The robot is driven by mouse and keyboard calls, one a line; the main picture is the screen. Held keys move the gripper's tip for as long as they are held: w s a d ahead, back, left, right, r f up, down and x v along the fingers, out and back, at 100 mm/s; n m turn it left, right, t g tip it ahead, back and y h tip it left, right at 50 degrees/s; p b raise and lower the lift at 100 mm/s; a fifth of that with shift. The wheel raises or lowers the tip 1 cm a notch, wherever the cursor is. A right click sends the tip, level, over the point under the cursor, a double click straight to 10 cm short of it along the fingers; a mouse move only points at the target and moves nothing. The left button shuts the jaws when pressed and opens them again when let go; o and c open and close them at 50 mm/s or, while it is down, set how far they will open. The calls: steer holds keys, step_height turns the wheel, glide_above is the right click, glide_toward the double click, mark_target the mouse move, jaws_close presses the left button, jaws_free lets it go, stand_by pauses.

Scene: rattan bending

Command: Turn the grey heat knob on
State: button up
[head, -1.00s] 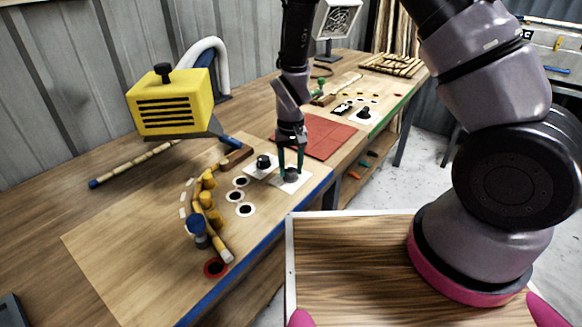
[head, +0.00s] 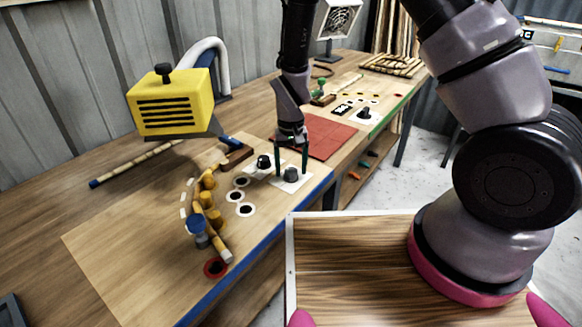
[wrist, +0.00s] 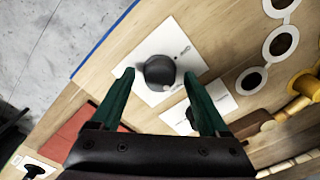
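The grey heat knob (head: 291,174) is a round dark-grey knob on a white plate near the table's blue front edge. In the wrist view the knob (wrist: 159,70) lies between the two fingertips, with small dark marks printed on its plate. My gripper (head: 291,172) has two green fingers pointing down, one on each side of the knob. In the wrist view my gripper (wrist: 159,74) is open, with gaps between the knob and both fingers. Which way the knob is set is hard to tell.
A second, black knob (head: 264,161) on a white plate sits just left of my gripper. A yellow slotted box (head: 170,101) stands further left. A curved rattan piece with yellow pegs (head: 214,216) lies in front. A red mat (head: 325,137) lies behind on the right.

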step_height(320, 180, up, 11)
stand_by(0.5)
steer(key=shift+f, duration=0.1)
step_height(320, 180, up, 9)
steer(key=m+y, duration=0.1)
glide_above(292, 170)
steer(key=d, duration=0.4)
steer(key=d+r+m+t+y, duration=0.2)
steer(key=d+r+t, duration=0.1)
steer(key=d+r, duration=0.55)
steer(key=s+d+r+m+t+h, duration=0.1)
steer(key=s+d+r+t, duration=0.3)
steer(key=s+d+r, duration=0.6)
step_height(292, 170, up, 4)
steer(key=s+m, duration=0.1)
steer(key=s, duration=0.1)
steer(key=shift+s, duration=0.35)
